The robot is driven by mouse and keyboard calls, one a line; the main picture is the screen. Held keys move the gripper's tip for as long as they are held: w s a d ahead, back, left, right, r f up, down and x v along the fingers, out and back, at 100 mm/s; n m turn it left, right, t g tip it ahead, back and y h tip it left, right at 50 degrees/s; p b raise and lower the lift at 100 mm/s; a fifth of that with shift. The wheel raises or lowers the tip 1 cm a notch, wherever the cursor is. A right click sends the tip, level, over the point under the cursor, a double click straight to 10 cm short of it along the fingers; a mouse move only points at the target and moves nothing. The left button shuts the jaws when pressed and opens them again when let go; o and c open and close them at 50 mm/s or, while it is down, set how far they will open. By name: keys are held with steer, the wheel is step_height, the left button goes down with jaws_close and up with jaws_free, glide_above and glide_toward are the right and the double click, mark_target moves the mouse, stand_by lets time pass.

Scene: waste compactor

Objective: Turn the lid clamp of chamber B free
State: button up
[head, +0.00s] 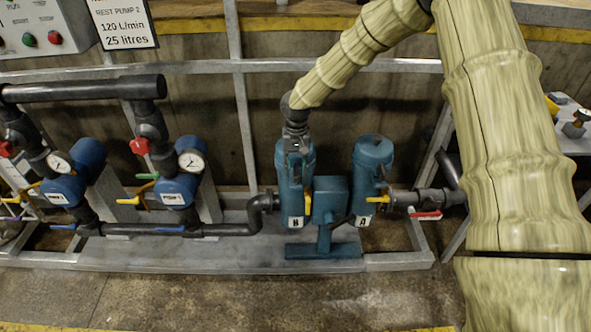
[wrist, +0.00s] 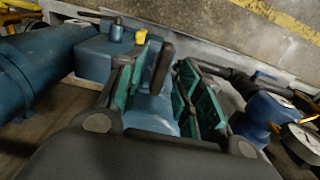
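Chamber B (head: 293,190) is a blue upright cylinder with a "B" label, left of the matching chamber A (head: 374,160). My gripper (head: 297,143) is directly over the top of chamber B and hides most of its lid in the head view. In the wrist view my gripper (wrist: 158,88) is open, with green-padded fingers on either side of a dark bar (wrist: 163,66), apparently the lid clamp. Gaps show between the bar and the pads. Part of the blue lid (wrist: 152,112) shows between the fingers. Whether the bar touches either finger is unclear.
A blue box (head: 329,195) stands between the chambers, with yellow handles (head: 308,202) close by. Black pipe (head: 180,229) and two blue pumps with gauges (head: 191,161) lie to the left. A grey frame rail (head: 205,69) runs behind. The floor in front is clear.

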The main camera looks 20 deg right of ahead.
steer(key=shift+f, duration=1.2)
jaws_close()
